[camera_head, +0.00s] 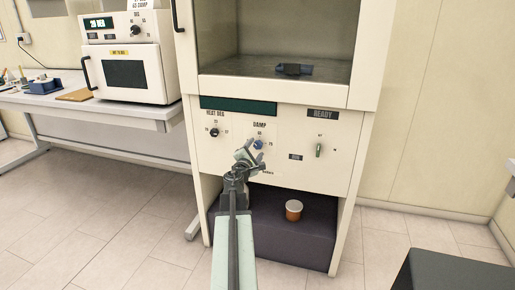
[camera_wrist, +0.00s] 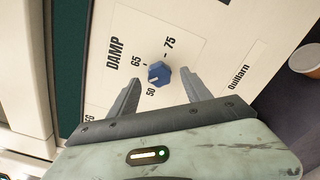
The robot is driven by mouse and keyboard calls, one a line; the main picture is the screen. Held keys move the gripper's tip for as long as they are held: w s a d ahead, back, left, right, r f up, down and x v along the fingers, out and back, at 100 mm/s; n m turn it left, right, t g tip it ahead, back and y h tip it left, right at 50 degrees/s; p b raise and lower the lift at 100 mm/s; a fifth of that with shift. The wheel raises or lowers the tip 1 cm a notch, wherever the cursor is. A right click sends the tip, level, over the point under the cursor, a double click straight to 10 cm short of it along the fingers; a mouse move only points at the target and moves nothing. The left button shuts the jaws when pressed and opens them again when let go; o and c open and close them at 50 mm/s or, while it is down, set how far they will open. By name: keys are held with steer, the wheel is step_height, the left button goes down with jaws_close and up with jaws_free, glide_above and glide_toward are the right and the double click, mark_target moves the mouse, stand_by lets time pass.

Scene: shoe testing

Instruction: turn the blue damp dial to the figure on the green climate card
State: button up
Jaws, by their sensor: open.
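The blue damp dial (camera_head: 258,144) is on the cream front panel of the cabinet, under the word DAMP. In the wrist view the dial (camera_wrist: 159,74) has the figures 50, 65 and 75 around it. I cannot tell which figure it points to. My gripper (camera_head: 247,154) is in front of the panel at the dial. In the wrist view its open fingers (camera_wrist: 160,80) stand either side of the dial, with gaps visible. A blank dark green strip (camera_head: 238,106) runs above the dials; I cannot identify a climate card or read its figure.
A black HEAT dial (camera_head: 214,132) sits left of the damp dial, a green switch (camera_head: 319,150) right, under a READY sign (camera_head: 323,115). An orange-brown cup (camera_head: 293,210) stands on the dark lower shelf. A white oven (camera_head: 127,60) is on the left bench.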

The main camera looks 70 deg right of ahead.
steer(key=d, duration=0.2)
steer(key=shift+w+d, duration=0.1)
steer(key=shift+d, duration=0.25)
steer(key=c, duration=1.2)
steer(key=shift+a, duration=0.1)
jaws_close()
steer(key=m, duration=0.4)
steer(key=shift+m, duration=2.3)
